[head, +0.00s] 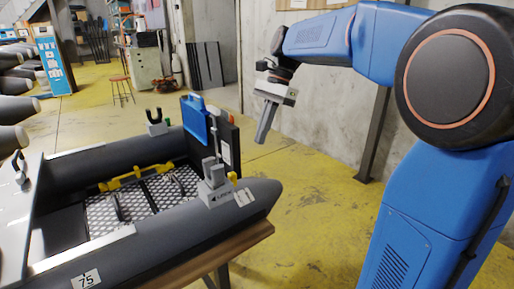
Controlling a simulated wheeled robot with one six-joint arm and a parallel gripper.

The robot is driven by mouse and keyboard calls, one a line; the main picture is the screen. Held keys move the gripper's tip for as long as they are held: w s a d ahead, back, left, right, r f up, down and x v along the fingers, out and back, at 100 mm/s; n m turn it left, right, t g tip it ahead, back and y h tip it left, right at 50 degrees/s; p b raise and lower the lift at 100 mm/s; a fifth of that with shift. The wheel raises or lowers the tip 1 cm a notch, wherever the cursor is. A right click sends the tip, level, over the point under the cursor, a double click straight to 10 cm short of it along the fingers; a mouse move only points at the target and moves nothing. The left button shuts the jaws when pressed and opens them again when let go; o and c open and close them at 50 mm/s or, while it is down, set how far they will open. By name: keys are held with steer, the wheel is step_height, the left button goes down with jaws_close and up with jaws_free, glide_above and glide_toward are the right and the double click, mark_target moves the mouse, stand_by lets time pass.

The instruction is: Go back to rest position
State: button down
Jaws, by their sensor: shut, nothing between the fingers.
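My gripper (265,122) hangs from the end of my blue arm, pointing down, in the upper middle of the head view. Its fingers are together and hold nothing. It is right of the grey inflatable boat (255,203), above the level of its near right tube, and looks apart from it. The boat has a metal tread floor (150,205), a dark transom with a blue panel (196,118) at its far right end, and a grey fitting (213,185) on the near tube.
The boat rests on a wooden-topped table (240,243) at the lower middle. A concrete wall (330,110) stands behind my arm, with a dark post (374,140) against it. Yellow floor (320,215) is clear between table and wall.

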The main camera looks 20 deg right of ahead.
steer(key=s+d+f+n+t+h, duration=0.2)
steer(key=s+f+n, duration=0.5)
steer(key=s, duration=0.6)
steer(key=s+d+f+n+t+h, duration=0.2)
steer(key=s+f+n+t, duration=0.2)
steer(key=s+f+n, duration=0.3)
steer(key=s+f, duration=0.2)
steer(key=s, duration=0.3)
steer(key=shift+s+d+f, duration=0.3)
steer(key=shift+s+d, duration=0.05)
stand_by(1.8)
